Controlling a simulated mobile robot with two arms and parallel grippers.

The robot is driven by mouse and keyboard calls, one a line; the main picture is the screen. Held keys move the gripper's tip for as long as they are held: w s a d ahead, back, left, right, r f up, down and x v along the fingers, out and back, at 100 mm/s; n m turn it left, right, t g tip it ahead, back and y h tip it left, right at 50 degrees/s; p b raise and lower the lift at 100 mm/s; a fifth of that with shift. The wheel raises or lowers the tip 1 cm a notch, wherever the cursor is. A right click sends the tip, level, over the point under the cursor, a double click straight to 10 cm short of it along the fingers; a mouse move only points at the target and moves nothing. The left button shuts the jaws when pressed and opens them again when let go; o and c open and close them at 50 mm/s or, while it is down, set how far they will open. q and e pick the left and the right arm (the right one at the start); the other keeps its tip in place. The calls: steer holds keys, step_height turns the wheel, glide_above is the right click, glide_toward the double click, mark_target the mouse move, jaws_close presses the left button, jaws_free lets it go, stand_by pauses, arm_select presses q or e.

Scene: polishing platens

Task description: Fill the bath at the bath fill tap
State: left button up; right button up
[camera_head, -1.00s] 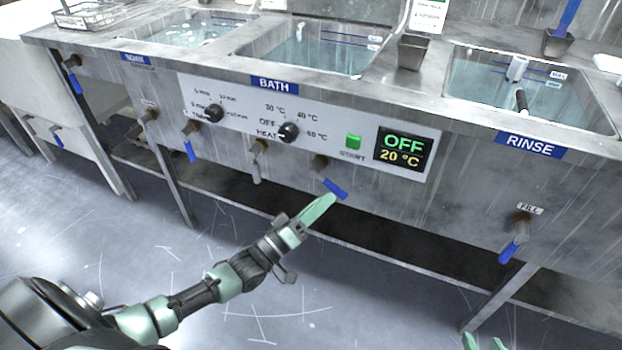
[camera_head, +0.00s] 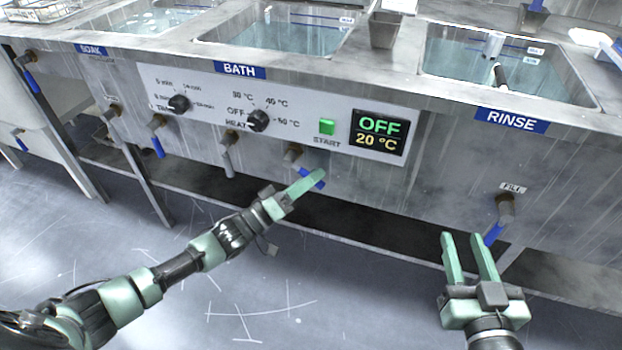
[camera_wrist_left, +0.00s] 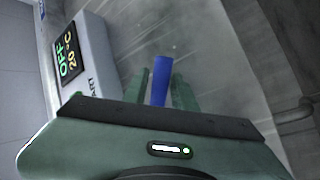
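The bath basin (camera_head: 290,40) holds water, behind the blue BATH label (camera_head: 238,70). Below the START button, a brass tap (camera_head: 294,153) with a blue lever (camera_head: 318,182) sticks out of the front panel. No label on this tap is readable. My left gripper (camera_head: 310,180) is at this lever and partly hides it in the head view. In the left wrist view the blue lever (camera_wrist_left: 160,80) stands between the two green fingers, with a gap visible on each side. My right gripper (camera_head: 466,240) is open and empty, below and left of the rinse tap (camera_head: 505,205).
The display (camera_head: 380,135) reads OFF, 20 °C. The green START button (camera_head: 327,127) and two black knobs share the panel. Another blue-lever tap (camera_head: 157,140) and a grey-lever tap (camera_head: 229,150) are to the left. The rinse basin (camera_head: 500,75) is at right. The floor in front is clear.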

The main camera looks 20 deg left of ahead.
arm_select(q)
jaws_close()
stand_by(1.4)
